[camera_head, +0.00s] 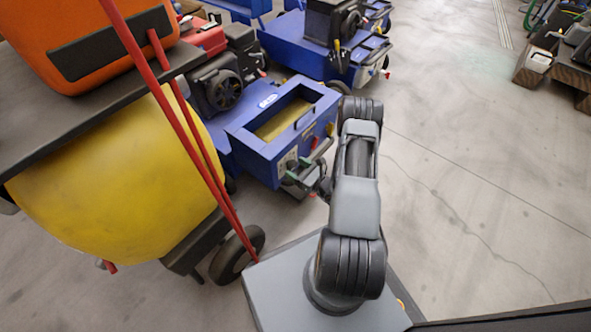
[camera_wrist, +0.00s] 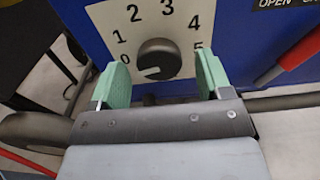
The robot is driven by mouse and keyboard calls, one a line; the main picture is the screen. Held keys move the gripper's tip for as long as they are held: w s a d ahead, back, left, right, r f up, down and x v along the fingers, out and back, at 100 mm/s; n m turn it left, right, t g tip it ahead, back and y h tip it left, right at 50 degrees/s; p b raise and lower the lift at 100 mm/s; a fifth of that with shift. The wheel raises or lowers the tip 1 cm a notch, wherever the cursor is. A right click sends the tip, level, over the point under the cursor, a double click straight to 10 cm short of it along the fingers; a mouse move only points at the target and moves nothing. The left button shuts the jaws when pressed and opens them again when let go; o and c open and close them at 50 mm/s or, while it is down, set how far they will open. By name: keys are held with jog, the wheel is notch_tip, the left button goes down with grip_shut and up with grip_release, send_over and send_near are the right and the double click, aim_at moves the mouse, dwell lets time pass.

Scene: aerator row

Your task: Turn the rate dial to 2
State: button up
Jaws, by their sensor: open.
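The rate dial (camera_wrist: 158,60) is a round black knob on a white plate (camera_wrist: 180,38) with numbers 0 to 5 around it. Its pale mark is at the lower left, toward the 0. My gripper (camera_wrist: 158,78) is open, with one green finger on each side of the dial's lower part and a gap on both sides. In the head view my gripper (camera_head: 303,177) is at the front of the blue machine (camera_head: 270,148), close to the plate; the dial itself is too small to make out there.
A red handle (camera_wrist: 300,50) sticks out right of the plate. A yellow drum (camera_head: 120,190) with red bars and a wheel (camera_head: 237,255) stands left of my arm. More blue machines (camera_head: 310,50) stand behind.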

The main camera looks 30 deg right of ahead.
jog(key=shift+w+a, duration=0.15)
jog(key=shift+w, duration=0.2)
jog(key=c, duration=0.9)
